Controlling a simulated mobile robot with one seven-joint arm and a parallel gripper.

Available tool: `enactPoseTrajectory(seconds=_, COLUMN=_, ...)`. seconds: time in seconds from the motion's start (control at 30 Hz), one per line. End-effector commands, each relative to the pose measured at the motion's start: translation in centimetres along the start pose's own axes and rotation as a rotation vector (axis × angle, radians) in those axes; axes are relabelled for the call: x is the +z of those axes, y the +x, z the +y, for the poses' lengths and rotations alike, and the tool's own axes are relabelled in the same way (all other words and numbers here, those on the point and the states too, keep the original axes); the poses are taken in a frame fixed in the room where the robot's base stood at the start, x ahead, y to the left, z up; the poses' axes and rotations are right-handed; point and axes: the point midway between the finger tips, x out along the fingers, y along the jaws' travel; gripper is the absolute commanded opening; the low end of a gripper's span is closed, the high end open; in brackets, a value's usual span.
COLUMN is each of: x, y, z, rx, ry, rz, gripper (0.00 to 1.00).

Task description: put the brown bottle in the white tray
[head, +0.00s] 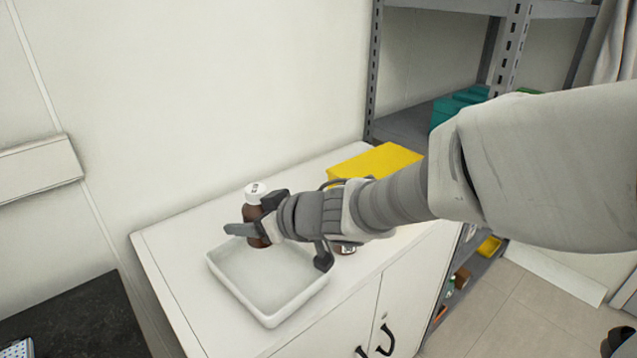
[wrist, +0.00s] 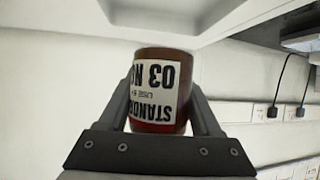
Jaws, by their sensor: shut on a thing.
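The brown bottle (head: 254,212) has a white cap and is upright in the head view, over the back part of the white tray (head: 265,318). In the wrist view the bottle (wrist: 160,88) shows a white label with black print, upside down in the picture. My gripper (head: 250,229) is shut on the bottle, with one finger on each side of it. In the wrist view my gripper (wrist: 162,110) also has its fingers against the bottle's sides. The tray looks empty where I see it. I cannot tell whether the bottle's base touches the tray floor.
The tray stands on a white cabinet (head: 170,262) with black handles. A yellow box (head: 378,160) stands at its back right. Another small bottle (head: 345,248) shows partly beneath my arm. A metal shelf (head: 405,122) with green boxes stands behind. The cabinet top left of the tray is clear.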

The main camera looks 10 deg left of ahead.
Motion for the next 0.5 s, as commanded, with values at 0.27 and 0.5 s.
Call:
enactPoseTrajectory(seconds=0.27, x=4.2, y=2.3, z=0.0, rx=0.0, ry=0.0, rz=0.0, gripper=0.0)
enactPoseTrajectory(seconds=0.5, x=5.5, y=3.0, z=0.0, rx=-0.001, ry=0.0, rz=0.0, gripper=0.0)
